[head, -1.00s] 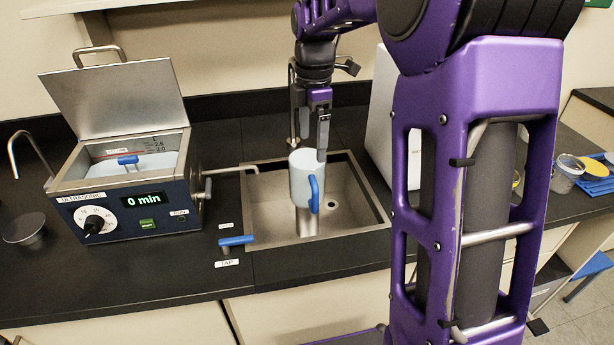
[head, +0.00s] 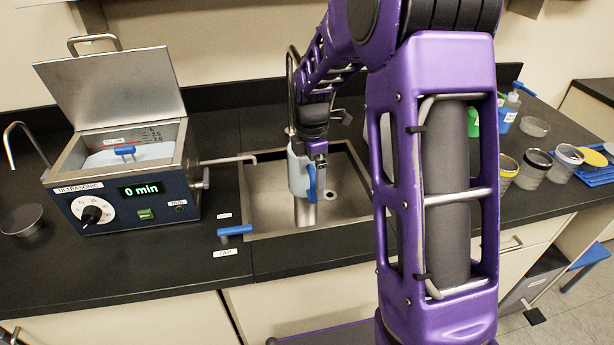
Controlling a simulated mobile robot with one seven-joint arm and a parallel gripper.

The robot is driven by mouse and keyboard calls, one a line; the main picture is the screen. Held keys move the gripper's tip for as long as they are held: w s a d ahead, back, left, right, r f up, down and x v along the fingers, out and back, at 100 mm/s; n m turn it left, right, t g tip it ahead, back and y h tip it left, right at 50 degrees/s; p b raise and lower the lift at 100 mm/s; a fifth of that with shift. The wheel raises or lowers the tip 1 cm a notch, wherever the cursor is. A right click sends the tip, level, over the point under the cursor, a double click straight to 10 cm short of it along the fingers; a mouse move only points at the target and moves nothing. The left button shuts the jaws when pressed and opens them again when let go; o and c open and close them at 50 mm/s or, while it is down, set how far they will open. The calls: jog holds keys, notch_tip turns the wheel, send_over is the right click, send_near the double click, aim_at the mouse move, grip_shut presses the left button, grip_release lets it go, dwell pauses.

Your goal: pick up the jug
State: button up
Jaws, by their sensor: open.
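The jug (head: 297,178) is pale blue-white with a blue handle (head: 311,183). It stands upright over the steel sink, on a metallic post-like support (head: 305,213). My gripper (head: 319,164) is low at the jug, its fingers at the right side of the rim near the top of the handle. The gripper's body hides part of the jug's top. The jaws are open, and I cannot tell whether a finger touches the jug.
The steel sink (head: 262,224) surrounds the jug, with a tall faucet behind. An ultrasonic bath (head: 130,205) with its lid open and a spout stands left. A blue tap lever (head: 235,231) is at the sink's front left.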

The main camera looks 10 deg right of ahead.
notch_tip(320, 180, down, 4)
jog(key=shift+r, duration=0.1)
grip_shut()
jog(key=shift+r, duration=0.15)
dwell(0.4)
